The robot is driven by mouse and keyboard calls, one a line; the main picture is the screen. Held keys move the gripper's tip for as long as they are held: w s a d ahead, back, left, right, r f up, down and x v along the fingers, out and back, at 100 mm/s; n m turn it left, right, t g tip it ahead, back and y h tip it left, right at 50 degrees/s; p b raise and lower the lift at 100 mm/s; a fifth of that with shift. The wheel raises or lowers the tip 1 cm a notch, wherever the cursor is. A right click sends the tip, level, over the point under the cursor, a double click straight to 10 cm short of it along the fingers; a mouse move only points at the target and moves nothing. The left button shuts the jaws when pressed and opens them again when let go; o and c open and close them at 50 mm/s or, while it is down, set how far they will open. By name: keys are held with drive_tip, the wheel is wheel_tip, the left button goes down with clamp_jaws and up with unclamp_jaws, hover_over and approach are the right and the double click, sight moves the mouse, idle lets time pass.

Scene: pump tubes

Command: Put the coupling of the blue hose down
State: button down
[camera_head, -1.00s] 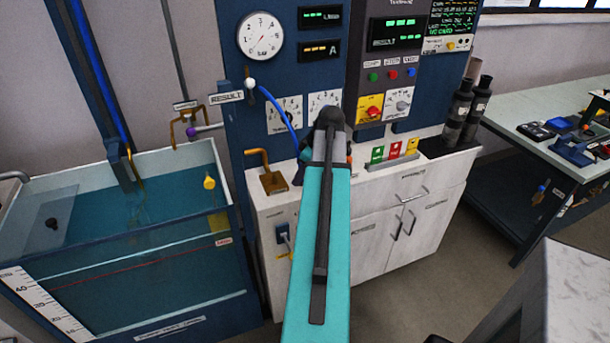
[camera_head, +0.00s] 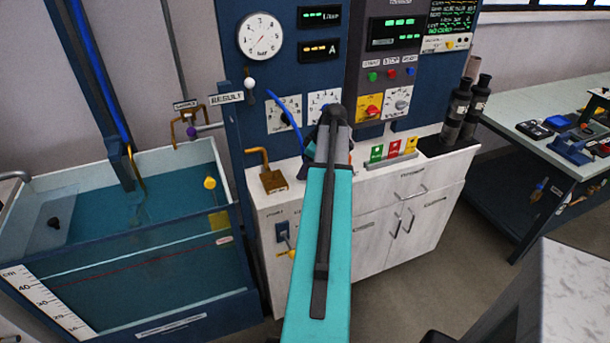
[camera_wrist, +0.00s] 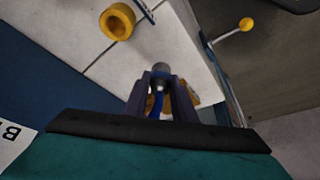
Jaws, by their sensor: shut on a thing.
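The blue hose (camera_head: 286,118) shows in the head view as a short arc in front of the panel dials, running down behind my arm. Its upper end stands a little right of the white knob (camera_head: 249,83), with a visible gap. In the wrist view my gripper (camera_wrist: 161,82) is shut on the grey coupling (camera_wrist: 161,68). The blue hose (camera_wrist: 157,104) runs back between the fingers. The pale cabinet top lies beyond the coupling; whether they touch I cannot tell. In the head view my arm hides the gripper and coupling.
A brass spout (camera_head: 272,178) stands on the cabinet top (camera_head: 300,195), left of my arm. Green, red and yellow cards (camera_head: 394,149) stand to the right, with dark cylinders (camera_head: 457,110) beyond. A water tank (camera_head: 130,250) is at left. A yellow ring (camera_wrist: 117,21) shows in the wrist view.

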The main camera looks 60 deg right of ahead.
drive_tip(key=shift+f+p, duration=0.4)
drive_tip(key=shift+f, duration=0.95)
drive_tip(key=shift+f, duration=0.2)
drive_tip(key=c, duration=1.5)
unclamp_jaws()
drive_tip(key=shift+o, duration=0.2)
drive_tip(key=shift+r, duration=0.1)
drive_tip(key=shift+r, duration=0.15)
drive_tip(key=b+v, duration=0.2)
drive_tip(key=v, duration=1)
